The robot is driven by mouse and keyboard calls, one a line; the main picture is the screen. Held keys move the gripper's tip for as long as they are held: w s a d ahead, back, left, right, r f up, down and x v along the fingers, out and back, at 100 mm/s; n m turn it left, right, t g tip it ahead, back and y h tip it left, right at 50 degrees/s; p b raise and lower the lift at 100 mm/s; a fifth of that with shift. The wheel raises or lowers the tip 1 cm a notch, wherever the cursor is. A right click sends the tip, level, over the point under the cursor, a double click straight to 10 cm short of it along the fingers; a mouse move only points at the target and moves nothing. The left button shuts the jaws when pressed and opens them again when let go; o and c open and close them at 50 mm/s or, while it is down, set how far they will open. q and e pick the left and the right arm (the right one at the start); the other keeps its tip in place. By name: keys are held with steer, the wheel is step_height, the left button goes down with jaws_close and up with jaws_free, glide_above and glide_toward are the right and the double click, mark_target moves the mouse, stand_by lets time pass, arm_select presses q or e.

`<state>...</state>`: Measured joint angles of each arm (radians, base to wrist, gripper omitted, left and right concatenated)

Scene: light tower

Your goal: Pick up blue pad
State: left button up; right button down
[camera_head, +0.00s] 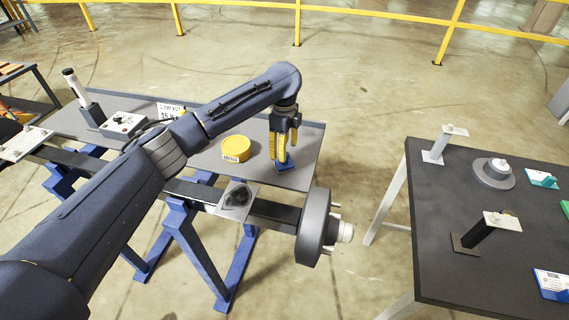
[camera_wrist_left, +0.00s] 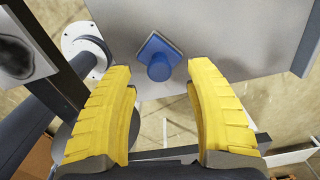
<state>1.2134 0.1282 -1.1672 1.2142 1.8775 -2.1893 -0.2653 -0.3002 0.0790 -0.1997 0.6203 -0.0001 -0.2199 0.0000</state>
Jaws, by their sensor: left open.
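The blue pad (camera_wrist_left: 158,57) is a small square plate with a round knob, lying on the grey table in the left wrist view. In the head view the blue pad (camera_head: 285,164) shows just below my left gripper's fingers, near the table's right end. My left gripper (camera_head: 284,153) points down above it with yellow fingers. In the left wrist view my left gripper (camera_wrist_left: 163,75) is open, and the blue knob stands between and beyond the fingertips, not held. My right gripper is not in view.
A yellow round container (camera_head: 236,149) stands left of my left gripper on the grey table (camera_head: 305,150). A grey wheel-like hub (camera_head: 314,228) sits at the front beam's end. A dark table (camera_head: 425,200) with several parts stands at right, across a gap.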

arm_select(q)
steer(key=shift+f, duration=2.6)
steer(key=shift+c, duration=0.2)
jaws_close()
